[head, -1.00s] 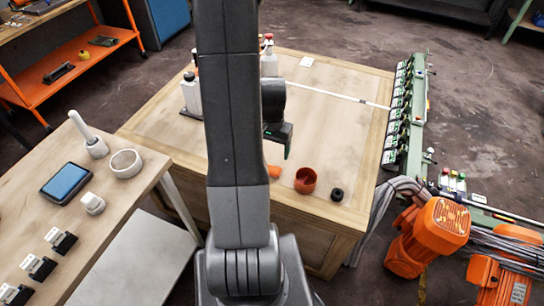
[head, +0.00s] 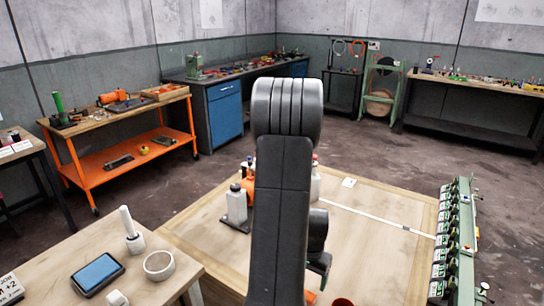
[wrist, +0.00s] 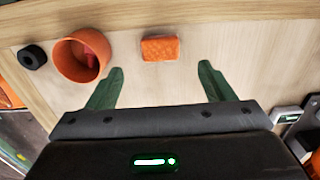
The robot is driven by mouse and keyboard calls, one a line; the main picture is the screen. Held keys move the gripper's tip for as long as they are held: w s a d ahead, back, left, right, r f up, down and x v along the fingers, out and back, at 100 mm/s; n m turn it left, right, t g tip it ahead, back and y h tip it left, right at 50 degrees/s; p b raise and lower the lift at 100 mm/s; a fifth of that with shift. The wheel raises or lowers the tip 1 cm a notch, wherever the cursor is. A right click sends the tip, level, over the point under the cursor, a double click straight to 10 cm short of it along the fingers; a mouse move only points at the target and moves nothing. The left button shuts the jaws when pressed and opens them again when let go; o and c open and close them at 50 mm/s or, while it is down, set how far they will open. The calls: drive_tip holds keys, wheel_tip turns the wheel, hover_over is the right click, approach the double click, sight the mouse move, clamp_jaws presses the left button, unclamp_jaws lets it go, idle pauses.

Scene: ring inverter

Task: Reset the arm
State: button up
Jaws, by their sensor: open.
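My grey arm stands upright in the middle of the head view, its elbow at the top, and hides part of the wooden table (head: 385,225). My gripper (wrist: 160,82) is open and empty, with its two green fingers spread in the wrist view. In the head view its dark body shows beside the arm, low over the table. An orange block (wrist: 160,48) lies on the table beyond the fingertips, apart from them. An orange cup (wrist: 72,62) with something red inside stands left of it.
White bottles (head: 236,207) stand on the table left of my arm. A green rail (head: 462,235) with several modules runs along its right side. A side table (head: 140,285) at lower left holds a tablet (head: 97,273) and a white ring (head: 159,265). The table's right middle is mostly clear.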

wheel_tip(320, 180, down, 9)
drive_tip(key=shift+r, duration=0.2)
idle(0.3)
drive_tip(key=shift+r, duration=0.1)
